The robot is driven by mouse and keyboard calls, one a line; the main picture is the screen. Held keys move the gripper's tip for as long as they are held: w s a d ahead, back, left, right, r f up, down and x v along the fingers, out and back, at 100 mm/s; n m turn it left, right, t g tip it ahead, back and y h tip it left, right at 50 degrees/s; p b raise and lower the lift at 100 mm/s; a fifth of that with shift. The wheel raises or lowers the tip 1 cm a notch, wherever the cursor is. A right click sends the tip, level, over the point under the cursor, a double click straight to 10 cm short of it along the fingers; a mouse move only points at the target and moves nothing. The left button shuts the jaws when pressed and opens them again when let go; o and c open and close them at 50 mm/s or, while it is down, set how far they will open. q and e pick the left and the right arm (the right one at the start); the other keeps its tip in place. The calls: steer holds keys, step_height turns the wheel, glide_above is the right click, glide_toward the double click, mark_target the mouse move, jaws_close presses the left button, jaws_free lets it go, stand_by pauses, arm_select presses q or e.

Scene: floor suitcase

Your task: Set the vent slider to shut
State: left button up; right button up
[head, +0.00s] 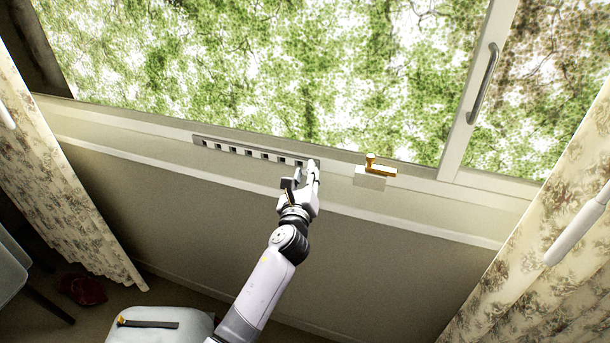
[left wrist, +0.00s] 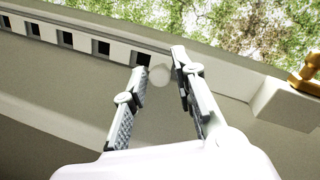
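The vent (head: 250,151) is a long grey strip with a row of slots, set in the sill below the window. Its slots show dark openings beside pale parts. In the left wrist view the vent (left wrist: 82,42) runs in from the upper left. A small pale round knob (left wrist: 160,75) shows at its right end. My left gripper (head: 304,172) is at the vent's right end and covers part of it in the head view. In the left wrist view its fingers are apart, with the knob between the tips; I cannot tell whether they touch it. My right gripper is not in view.
A brass latch (head: 378,168) on a pale block sits on the sill to the right of my left gripper. The window frame has a grey handle (head: 483,84). Floral curtains (head: 62,190) hang at both sides. A pale padded seat or case (head: 160,324) is below.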

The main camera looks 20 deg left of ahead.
arm_select(q)
steer(key=shift+c, duration=0.4)
jaws_close()
